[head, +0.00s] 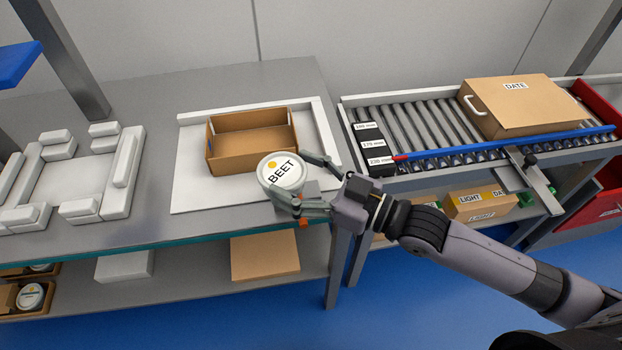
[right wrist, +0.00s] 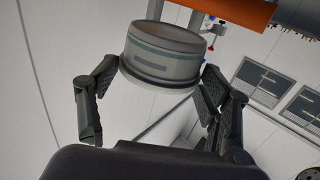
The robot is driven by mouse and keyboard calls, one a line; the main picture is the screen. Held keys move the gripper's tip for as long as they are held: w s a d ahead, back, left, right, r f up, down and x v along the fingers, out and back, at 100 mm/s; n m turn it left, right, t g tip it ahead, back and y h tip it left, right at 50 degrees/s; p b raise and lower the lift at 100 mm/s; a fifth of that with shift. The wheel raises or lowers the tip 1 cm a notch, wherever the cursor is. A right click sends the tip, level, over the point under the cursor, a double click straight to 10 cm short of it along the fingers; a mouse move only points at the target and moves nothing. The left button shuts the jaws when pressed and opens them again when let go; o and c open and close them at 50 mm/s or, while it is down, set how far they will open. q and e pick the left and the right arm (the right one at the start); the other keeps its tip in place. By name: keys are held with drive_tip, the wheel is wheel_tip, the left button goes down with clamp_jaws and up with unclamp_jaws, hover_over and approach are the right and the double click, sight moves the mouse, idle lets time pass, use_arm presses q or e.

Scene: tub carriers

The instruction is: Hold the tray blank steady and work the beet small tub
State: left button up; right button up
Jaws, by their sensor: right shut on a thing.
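The beet small tub (head: 282,173) is a round white tub with a lid marked BEET and a yellow dot. My right gripper (head: 305,185) is shut on it, with fingers on both sides, and holds it at the front right of the tray blank. The tub also shows in the right wrist view (right wrist: 163,55) between the fingers (right wrist: 160,85). The tray blank (head: 225,163) is an open brown cardboard tray on a white board (head: 195,195). It is empty as far as I can see; the tub overlaps its front right corner in the picture. My left gripper is not in view.
White padded blocks (head: 125,160) form a fixture at the left of the bench. A roller conveyor (head: 415,125) at the right carries a box marked DATE (head: 515,100). Black size blocks (head: 375,150) stand at its near left end. A lower shelf holds boxes (head: 265,256).

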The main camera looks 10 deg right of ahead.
sight(279, 173)
drive_tip(key=shift+w+a+r+n+g+y, duration=0.25)
drive_tip(key=shift+w+a+n+g+y, duration=0.2)
drive_tip(key=shift+a+g, duration=0.2)
drive_tip(key=shift+w+a+r+n+g+y, duration=0.1)
drive_tip(key=shift+a+r+n+g+y, duration=0.05)
drive_tip(key=shift+a+n+g+y, duration=0.2)
drive_tip(key=shift+w+a+r+n+g+y, duration=0.1)
drive_tip(key=shift+a+n+g, duration=0.1)
drive_tip(key=shift+a, duration=0.2)
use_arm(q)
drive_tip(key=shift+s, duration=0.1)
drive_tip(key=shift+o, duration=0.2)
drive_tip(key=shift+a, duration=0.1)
use_arm(e)
drive_tip(key=shift+f, duration=0.1)
